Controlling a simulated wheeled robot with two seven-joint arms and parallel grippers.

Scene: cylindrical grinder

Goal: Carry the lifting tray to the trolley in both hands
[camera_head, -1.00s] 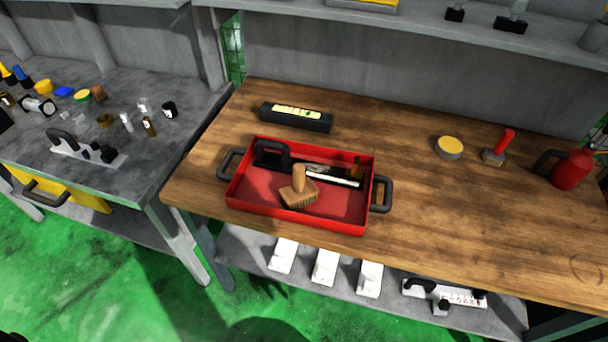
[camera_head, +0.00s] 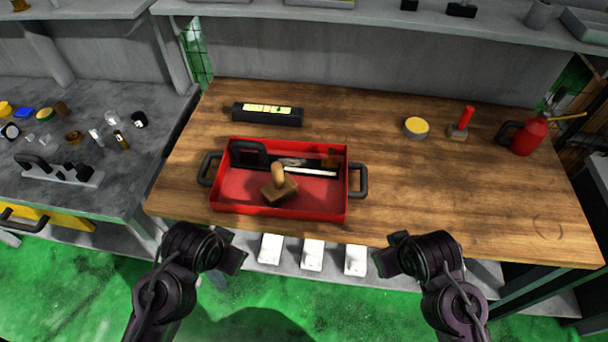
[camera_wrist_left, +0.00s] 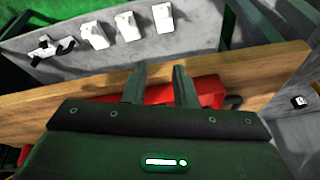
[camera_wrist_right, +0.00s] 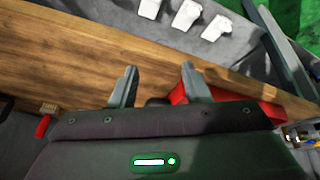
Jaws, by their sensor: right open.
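The red lifting tray (camera_head: 280,209) rests on the wooden bench top, with a dark handle at each end: left handle (camera_head: 207,169) and right handle (camera_head: 359,181). Inside it lie a wooden-handled brush (camera_head: 279,186) and a black tool with a loop handle (camera_head: 249,153). My left gripper (camera_head: 236,262) is in front of the bench, apart from the tray; in the left wrist view its fingers (camera_wrist_left: 160,75) stand apart and empty. My right gripper (camera_head: 384,263) is also short of the tray, open and empty; its fingers (camera_wrist_right: 158,75) show in the right wrist view.
A black box with a yellow label (camera_head: 267,115) lies behind the tray. A yellow-topped tin (camera_head: 416,128), a red-handled tool (camera_head: 460,124) and a red oil can (camera_head: 529,136) stand to the right. White items (camera_head: 312,254) sit on the lower shelf. Bench space right of the tray is clear.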

